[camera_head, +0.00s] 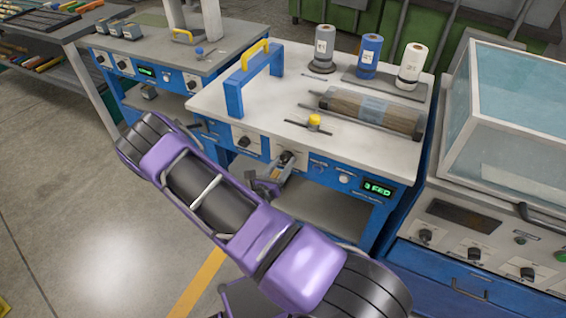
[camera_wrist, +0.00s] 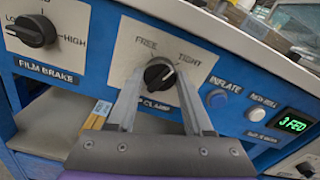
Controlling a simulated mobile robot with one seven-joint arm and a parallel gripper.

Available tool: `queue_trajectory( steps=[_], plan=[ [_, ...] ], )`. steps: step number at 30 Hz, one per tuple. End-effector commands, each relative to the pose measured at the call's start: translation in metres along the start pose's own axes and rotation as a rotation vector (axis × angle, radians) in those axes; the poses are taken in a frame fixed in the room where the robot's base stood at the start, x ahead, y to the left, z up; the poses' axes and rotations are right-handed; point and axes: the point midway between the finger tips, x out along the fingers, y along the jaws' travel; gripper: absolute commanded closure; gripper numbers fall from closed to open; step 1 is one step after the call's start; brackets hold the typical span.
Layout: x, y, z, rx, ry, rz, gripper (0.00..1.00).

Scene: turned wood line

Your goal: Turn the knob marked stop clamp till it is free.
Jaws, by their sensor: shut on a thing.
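The stop clamp knob (camera_wrist: 159,74) is black and round, on a white plate marked FREE at upper left and TIGHT at right. Its label below is partly hidden by my fingers; "CLAMP" shows. A light mark on the knob seems to lie toward the TIGHT side, but I cannot read it surely. My gripper (camera_wrist: 160,82) is shut on the knob, one finger on each side.
The inflate button (camera_wrist: 217,99), a white button (camera_wrist: 255,113) and a green display (camera_wrist: 292,123) reading "3 FED" are to the right. A wrapped roll (camera_head: 368,110) lies on the bench top. A glass-topped cabinet (camera_head: 505,165) stands right.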

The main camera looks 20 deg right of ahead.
Motion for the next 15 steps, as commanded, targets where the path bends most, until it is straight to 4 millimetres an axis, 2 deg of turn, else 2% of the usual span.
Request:
queue_trajectory(
  steps=[15],
  plan=[
    [-0.0004, 0.0004, 0.0011, -0.491, -0.002, 0.002, 1.00]
  ],
)
